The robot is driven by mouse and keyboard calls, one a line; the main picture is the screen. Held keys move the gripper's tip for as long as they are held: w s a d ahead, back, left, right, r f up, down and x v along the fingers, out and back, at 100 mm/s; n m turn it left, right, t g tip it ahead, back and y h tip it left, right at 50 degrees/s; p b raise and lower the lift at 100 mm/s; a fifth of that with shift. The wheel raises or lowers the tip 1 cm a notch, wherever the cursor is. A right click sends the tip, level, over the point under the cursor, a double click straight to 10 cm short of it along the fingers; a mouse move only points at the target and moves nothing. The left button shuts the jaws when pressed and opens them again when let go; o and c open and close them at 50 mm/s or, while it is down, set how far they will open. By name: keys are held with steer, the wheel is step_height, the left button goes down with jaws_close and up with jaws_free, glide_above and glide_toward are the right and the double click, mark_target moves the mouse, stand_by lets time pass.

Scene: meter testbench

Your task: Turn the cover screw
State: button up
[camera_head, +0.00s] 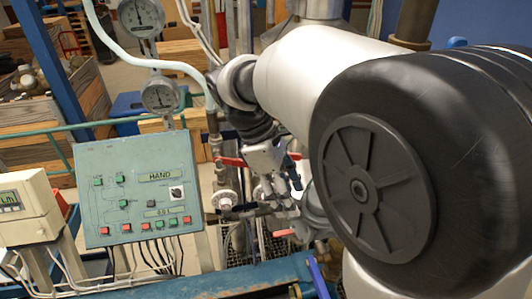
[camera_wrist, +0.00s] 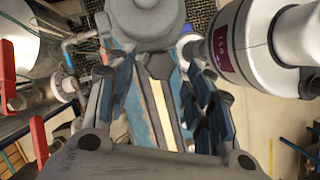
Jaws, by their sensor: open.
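My gripper (camera_head: 276,188) hangs over the pipework right of the control panel in the head view. In the wrist view my gripper (camera_wrist: 157,80) is open, with its two dark fingers spread and nothing seen between them. A grey rounded meter-like body (camera_wrist: 145,18) lies just beyond the fingertips at the top of the wrist view. I cannot make out the cover screw for sure in either view. My arm hides part of the bench in the head view.
A green control panel (camera_head: 138,190) stands left of my gripper, with round gauges (camera_head: 160,94) above it. Red valve handles (camera_wrist: 38,138) and pipes are at left in the wrist view. A white cylinder (camera_wrist: 250,45) with a dark red label is close at right. A blue beam (camera_head: 230,284) runs in front.

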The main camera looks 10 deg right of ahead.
steer(key=v, duration=1.1)
steer(key=shift+a, duration=0.1)
